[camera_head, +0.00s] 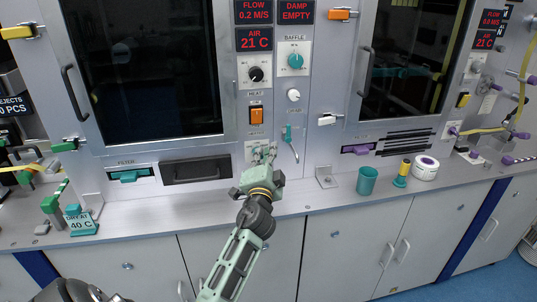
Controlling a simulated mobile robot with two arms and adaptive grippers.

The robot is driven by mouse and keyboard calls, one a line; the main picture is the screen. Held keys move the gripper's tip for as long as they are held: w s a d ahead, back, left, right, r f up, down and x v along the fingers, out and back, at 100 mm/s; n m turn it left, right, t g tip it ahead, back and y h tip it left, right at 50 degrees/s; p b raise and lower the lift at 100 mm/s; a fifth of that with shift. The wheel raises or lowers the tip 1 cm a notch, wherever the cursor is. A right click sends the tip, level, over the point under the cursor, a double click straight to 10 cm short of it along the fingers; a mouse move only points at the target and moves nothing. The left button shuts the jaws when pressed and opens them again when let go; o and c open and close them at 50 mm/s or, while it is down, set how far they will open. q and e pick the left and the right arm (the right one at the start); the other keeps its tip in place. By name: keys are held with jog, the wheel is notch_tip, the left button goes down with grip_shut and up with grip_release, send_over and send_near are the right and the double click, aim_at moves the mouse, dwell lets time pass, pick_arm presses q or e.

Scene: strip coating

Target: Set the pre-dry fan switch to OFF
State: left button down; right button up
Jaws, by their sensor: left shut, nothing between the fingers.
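My left gripper (263,157) is shut and empty. It reaches up from the bottom of the view to the middle control panel, with its fingertips in front of a small pale switch plate (249,149). The fingers hide most of that plate, so I cannot tell its lever's position or whether they touch it. An orange rocker switch (256,114) sits just above, below a black dial (256,74). The small labels are too blurred to read, so I cannot tell which switch is the pre-dry fan's. My right gripper is not in view.
A teal-handled hook lever (288,134) is close right of the gripper. A metal bracket (326,177), teal cup (367,181), yellow-and-teal spool (402,173) and white roll (425,168) stand on the counter (300,198).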

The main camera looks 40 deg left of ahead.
pick_arm(q)
jog(key=shift+s+a+f, duration=0.2)
jog(key=shift+a+f, duration=0.05)
jog(key=shift+a, duration=0.1)
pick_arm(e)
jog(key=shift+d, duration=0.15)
pick_arm(q)
jog(key=r+v, duration=0.1)
jog(key=v, duration=0.7)
jog(key=shift+d+f, duration=0.2)
jog(key=shift+f, duration=0.15)
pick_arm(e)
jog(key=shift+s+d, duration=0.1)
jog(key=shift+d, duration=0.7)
pick_arm(q)
jog(key=shift+w, duration=0.15)
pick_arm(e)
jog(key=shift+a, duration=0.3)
